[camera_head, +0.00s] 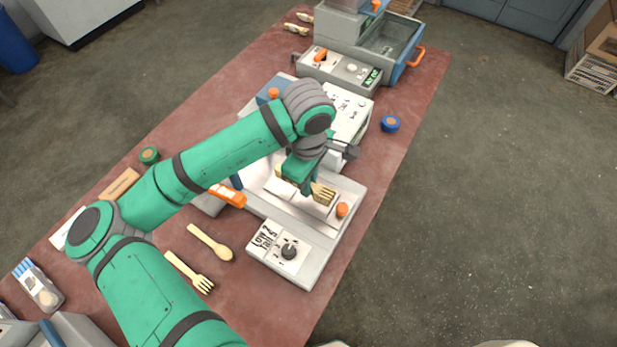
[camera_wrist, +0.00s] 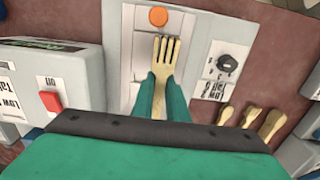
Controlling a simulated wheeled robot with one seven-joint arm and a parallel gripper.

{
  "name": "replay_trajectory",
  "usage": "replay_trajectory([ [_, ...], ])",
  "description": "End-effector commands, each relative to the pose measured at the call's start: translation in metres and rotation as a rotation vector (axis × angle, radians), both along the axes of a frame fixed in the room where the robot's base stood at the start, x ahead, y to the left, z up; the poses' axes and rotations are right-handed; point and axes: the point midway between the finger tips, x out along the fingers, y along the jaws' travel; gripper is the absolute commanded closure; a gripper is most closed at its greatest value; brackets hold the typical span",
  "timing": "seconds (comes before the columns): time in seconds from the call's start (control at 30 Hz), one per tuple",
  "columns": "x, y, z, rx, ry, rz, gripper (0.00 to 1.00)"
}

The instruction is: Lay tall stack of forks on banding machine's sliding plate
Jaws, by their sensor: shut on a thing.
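The stack of wooden forks (camera_head: 323,193) is in my gripper (camera_head: 306,188), over the banding machine's pale sliding plate (camera_head: 296,213). In the wrist view the forks (camera_wrist: 166,60) point up the picture, tines toward the orange knob (camera_wrist: 158,17). My green fingers (camera_wrist: 165,95) close on the stack from both sides. I cannot tell whether the stack touches the plate. The stack's height and the far ends of its handles are hidden by my gripper. The banding machine (camera_head: 325,250) has a dial and a "Low / Tall" label at its front corner.
A loose spoon (camera_head: 211,243) and a loose fork (camera_head: 190,272) lie on the red table left of the machine. An orange handle (camera_head: 228,195) sits at the machine's left side. Another machine (camera_head: 340,70) stands at the back.

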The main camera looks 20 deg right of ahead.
Motion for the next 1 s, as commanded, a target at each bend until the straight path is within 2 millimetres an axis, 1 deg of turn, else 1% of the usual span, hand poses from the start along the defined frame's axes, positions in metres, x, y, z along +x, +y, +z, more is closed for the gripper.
replay_trajectory([
  [0.07,0.002,-0.001,-0.007,0.0,0.0,0.003,1.0],
  [0.27,0.005,-0.002,-0.016,0.0,0.0,0.004,1.0],
  [0.33,0.007,-0.002,-0.021,0.001,0.001,0.005,1.0],
  [0.5,0.007,-0.001,-0.045,0.001,0.001,0.008,1.0],
  [0.57,0.008,-0.001,-0.05,-0.001,-0.001,0.008,1.0],
  [0.97,0.007,-0.003,-0.055,-0.001,0.0,0.006,1.0],
  [1.0,0.008,-0.002,-0.055,-0.001,-0.001,0.007,0.77],
])
